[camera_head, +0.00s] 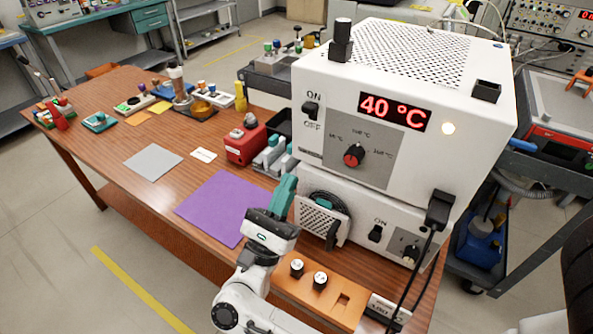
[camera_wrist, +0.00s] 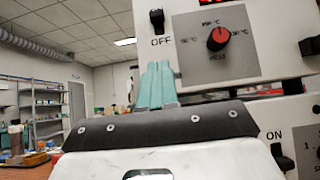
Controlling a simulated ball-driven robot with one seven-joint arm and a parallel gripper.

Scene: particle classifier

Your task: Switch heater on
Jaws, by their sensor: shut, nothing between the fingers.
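The heater (camera_head: 470,75) is a white box on the right of the table, with a red display (camera_head: 394,112) reading 40 °C and a lit lamp (camera_head: 448,128). Its black rocker switch (camera_head: 311,109) sits between ON and OFF labels on the front; I cannot tell which way it is tipped. In the wrist view, the switch (camera_wrist: 157,20) is above my fingertips, with OFF below it. A red-pointer dial (camera_head: 353,156) is right of the switch. My gripper (camera_head: 288,180) has teal fingers, shut and empty, in front of the heater and below the switch. The fingers also show in the wrist view (camera_wrist: 156,68).
A lower white unit (camera_head: 405,225) with its own ON switch (camera_head: 375,233) is under the heater. A fan (camera_head: 322,215) stands close to my gripper. A purple mat (camera_head: 222,208) and a red box (camera_head: 246,143) are to the left. A black cable hangs at right.

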